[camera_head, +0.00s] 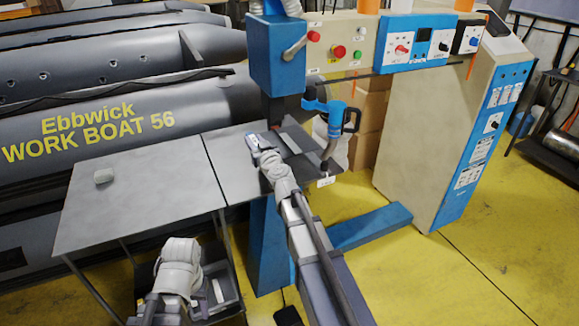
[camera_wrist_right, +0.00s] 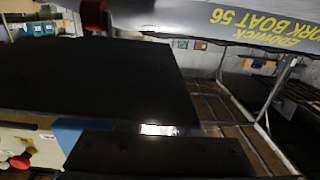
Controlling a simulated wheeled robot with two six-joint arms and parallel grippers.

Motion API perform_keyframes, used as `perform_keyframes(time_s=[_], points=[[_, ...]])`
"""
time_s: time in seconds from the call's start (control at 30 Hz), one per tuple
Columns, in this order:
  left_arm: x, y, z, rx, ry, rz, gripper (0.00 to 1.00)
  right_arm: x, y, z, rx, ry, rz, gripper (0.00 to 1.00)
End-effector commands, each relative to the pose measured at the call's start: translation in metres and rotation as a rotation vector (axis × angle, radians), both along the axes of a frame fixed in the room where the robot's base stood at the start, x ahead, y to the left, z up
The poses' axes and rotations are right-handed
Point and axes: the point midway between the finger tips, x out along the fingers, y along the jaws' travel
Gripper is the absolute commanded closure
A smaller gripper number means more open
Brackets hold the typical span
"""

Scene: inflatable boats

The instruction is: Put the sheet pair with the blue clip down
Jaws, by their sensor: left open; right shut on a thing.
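My right gripper (camera_head: 258,142) is over the grey work table (camera_head: 220,172), close to the blue press column. It is shut on what looks like the sheet pair, mostly hidden by the gripper and wrist. A small blue patch at the gripper may be the blue clip; I cannot tell surely. In the right wrist view a broad, dark flat surface (camera_wrist_right: 90,80) fills the left and middle; I cannot tell whether it is sheet or table. My left gripper (camera_head: 180,255) is low at the front left, apart from the table, open; its fingertips are hard to make out.
The blue press (camera_head: 276,60) stands behind the table, with a blue hand tool (camera_head: 330,115) at its right. A bin (camera_head: 218,290) is below. A grey boat (camera_head: 100,120) lies behind.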

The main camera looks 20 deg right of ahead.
Motion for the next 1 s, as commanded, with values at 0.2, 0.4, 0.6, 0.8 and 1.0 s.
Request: perform_keyframes(time_s=[0.2, 0.4, 0.6, 0.8, 1.0], points=[[0.000, 0.000, 0.000, 0.000, 0.000, 0.000, 0.50, -0.005, 0.000, 0.000, 0.000, 0.000, 0.000, 1.00], [0.000, 0.000, -0.018, 0.000, 0.000, 0.000, 0.50, -0.005, 0.000, -0.018, -0.001, 0.000, 0.000, 1.00], [0.000, 0.000, -0.049, 0.000, 0.000, -0.001, 0.50, -0.005, 0.000, -0.049, -0.001, 0.000, 0.000, 1.00], [0.000, 0.000, -0.063, 0.000, 0.000, -0.001, 0.50, -0.005, 0.000, -0.063, -0.001, 0.000, 0.000, 1.00], [0.000, 0.000, -0.066, 0.000, 0.000, -0.001, 0.50, -0.005, 0.000, -0.066, -0.001, 0.000, 0.000, 1.00]])
